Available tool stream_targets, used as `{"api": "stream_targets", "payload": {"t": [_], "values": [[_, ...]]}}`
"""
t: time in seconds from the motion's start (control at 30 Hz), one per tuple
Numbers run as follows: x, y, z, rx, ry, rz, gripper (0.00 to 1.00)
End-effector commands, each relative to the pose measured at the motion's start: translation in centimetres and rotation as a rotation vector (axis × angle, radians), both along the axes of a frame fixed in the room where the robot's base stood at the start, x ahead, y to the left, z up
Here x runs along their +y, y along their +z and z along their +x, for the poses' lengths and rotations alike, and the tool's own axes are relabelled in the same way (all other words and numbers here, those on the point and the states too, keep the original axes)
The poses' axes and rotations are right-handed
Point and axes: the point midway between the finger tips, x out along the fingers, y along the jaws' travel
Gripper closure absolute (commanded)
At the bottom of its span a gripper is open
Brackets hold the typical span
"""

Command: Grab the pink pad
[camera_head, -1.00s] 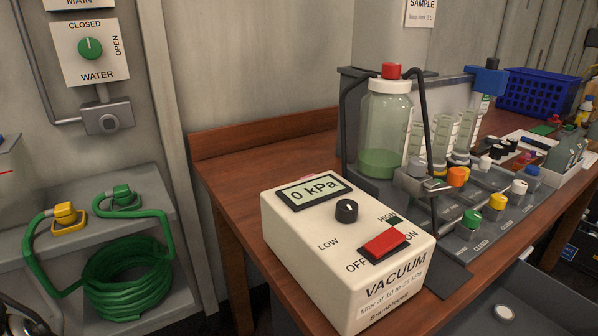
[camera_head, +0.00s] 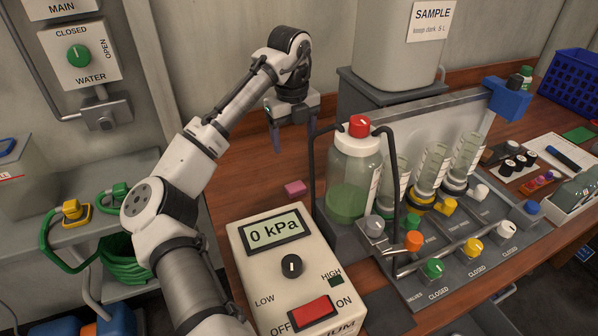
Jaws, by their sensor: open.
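The pink pad (camera_head: 295,188) is a small block lying on the wooden table, behind the vacuum box and left of the glass bottle. My gripper (camera_head: 293,136) hangs above the table at the end of my arm, fingers pointing down. It is open and empty, above and behind the pad in the picture, apart from it. One dark finger shows clearly on the left; the other is near the bottle's black tube.
The vacuum box (camera_head: 282,262) reading 0 kPa stands in front of the pad. The bottle (camera_head: 352,172) with green liquid and a red cap is close on its right. A grey sample tank (camera_head: 392,45) stands behind. Bare wood (camera_head: 240,165) lies left of the pad.

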Motion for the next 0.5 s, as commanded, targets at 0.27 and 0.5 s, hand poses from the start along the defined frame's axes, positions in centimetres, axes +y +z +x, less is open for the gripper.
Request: {"api": "stream_targets", "payload": {"t": [0.27,0.5], "values": [[0.5,-3.9,-0.6,0.047,-0.025,0.025,0.29],[0.4,-7.8,-0.5,0.043,-0.024,0.024,0.29]]}}
